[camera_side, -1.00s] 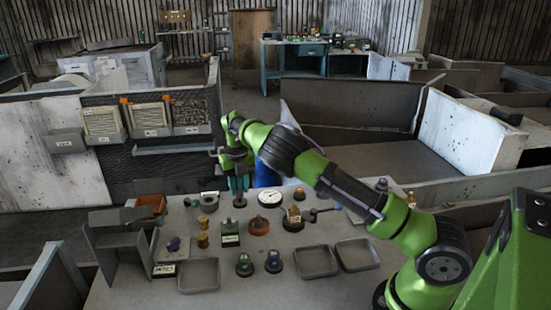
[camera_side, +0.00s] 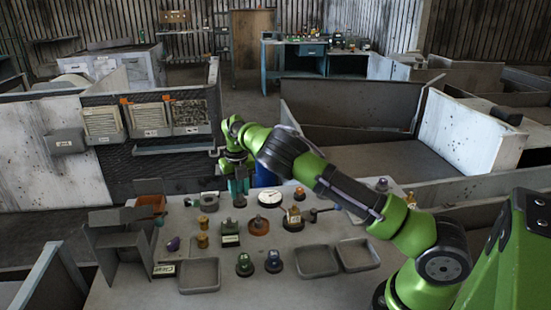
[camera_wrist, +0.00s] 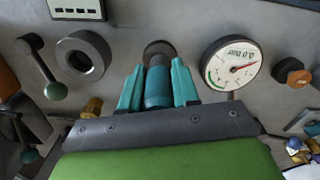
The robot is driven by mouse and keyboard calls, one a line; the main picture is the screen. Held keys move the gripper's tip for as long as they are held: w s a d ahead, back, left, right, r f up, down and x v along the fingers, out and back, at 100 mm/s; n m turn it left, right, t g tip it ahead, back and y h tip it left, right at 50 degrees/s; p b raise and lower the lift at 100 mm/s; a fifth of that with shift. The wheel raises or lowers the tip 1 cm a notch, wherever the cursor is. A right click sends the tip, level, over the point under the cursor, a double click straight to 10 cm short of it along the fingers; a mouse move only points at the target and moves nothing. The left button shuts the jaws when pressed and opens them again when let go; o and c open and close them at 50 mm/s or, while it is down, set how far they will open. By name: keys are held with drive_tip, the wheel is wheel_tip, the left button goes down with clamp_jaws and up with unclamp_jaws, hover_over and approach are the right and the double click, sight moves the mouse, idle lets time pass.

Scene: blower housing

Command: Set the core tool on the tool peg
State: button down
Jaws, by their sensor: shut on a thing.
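My gripper (camera_wrist: 157,88) is shut on a teal cylinder, taken as the core tool (camera_wrist: 157,86), in the wrist view. The cylinder stands between the two teal fingers and points toward the panel-like grey table top. A dark round shape (camera_wrist: 159,49) shows just beyond its far end; I cannot tell whether it is the tool's tip or the tool peg, nor whether they touch. In the side view my gripper (camera_side: 238,187) hangs over the back of the table, fingers pointing down, above a small dark round-based part (camera_side: 240,201).
Near the gripper are a dial gauge (camera_wrist: 232,63), a thick grey ring (camera_wrist: 83,55), a lever with a green knob (camera_wrist: 45,70) and an orange knob (camera_wrist: 291,72). Grey trays (camera_side: 199,275) line the table's front. A grey rack (camera_side: 118,246) stands at left.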

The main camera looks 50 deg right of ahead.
drive_tip(key=shift+f, duration=0.35)
drive_tip(key=shift+c, duration=1.7)
unclamp_jaws()
drive_tip(key=shift+r, duration=3.75)
